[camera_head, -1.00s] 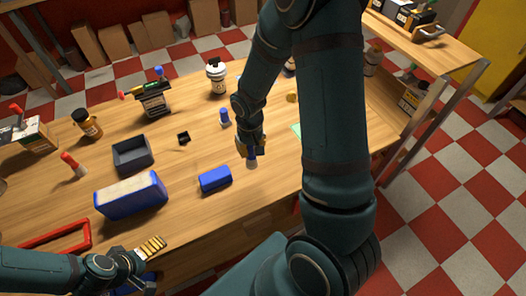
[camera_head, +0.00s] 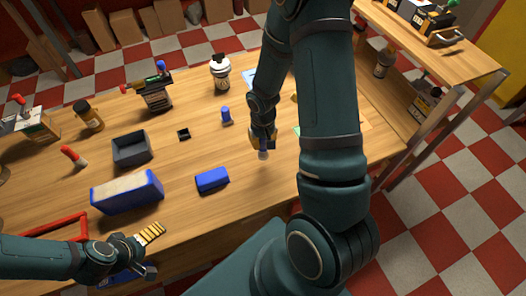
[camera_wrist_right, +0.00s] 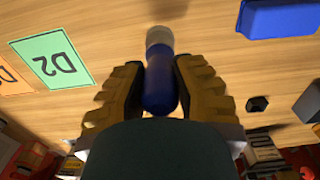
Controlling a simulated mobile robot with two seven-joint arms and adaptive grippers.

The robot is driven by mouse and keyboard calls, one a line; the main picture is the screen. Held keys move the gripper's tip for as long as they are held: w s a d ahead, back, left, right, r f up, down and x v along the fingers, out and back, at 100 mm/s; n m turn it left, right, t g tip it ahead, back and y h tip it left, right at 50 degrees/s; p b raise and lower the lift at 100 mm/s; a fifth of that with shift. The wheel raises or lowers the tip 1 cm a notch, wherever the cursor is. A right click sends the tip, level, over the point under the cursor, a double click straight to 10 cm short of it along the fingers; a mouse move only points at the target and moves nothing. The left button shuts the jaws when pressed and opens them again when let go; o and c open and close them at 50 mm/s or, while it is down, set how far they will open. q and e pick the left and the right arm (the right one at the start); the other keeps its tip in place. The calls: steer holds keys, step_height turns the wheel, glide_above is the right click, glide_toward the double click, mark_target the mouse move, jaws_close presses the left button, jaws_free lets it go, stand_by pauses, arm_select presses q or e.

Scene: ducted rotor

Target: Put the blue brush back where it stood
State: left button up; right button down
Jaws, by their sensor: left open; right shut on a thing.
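My right gripper (camera_wrist_right: 160,95) is shut on the blue brush (camera_wrist_right: 160,88), a blue cylinder with a pale grey end. The ribbed yellow fingers press on both sides of it. In the head view the right gripper (camera_head: 262,143) points down over the table, with the brush's pale end (camera_head: 263,155) below it. I cannot tell whether that end touches the wood. A green card marked D2 (camera_wrist_right: 58,58) lies flat to the left in the wrist view, beside an orange card (camera_wrist_right: 10,78). My left gripper (camera_head: 150,252) is open and empty near the table's front left edge.
A blue block (camera_head: 212,180) lies left of the right gripper, with a small blue item (camera_head: 227,115) behind it. Bare wood lies around the brush.

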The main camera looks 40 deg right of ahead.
mark_target(263, 150)
steer(key=shift+f, duration=2.65)
steer(key=shift+f, duration=0.1)
steer(key=shift+f+b, duration=0.15)
steer(key=shift+b, duration=0.25)
steer(key=c, duration=0.9)
jaws_free()
steer(key=shift+o, duration=0.2)
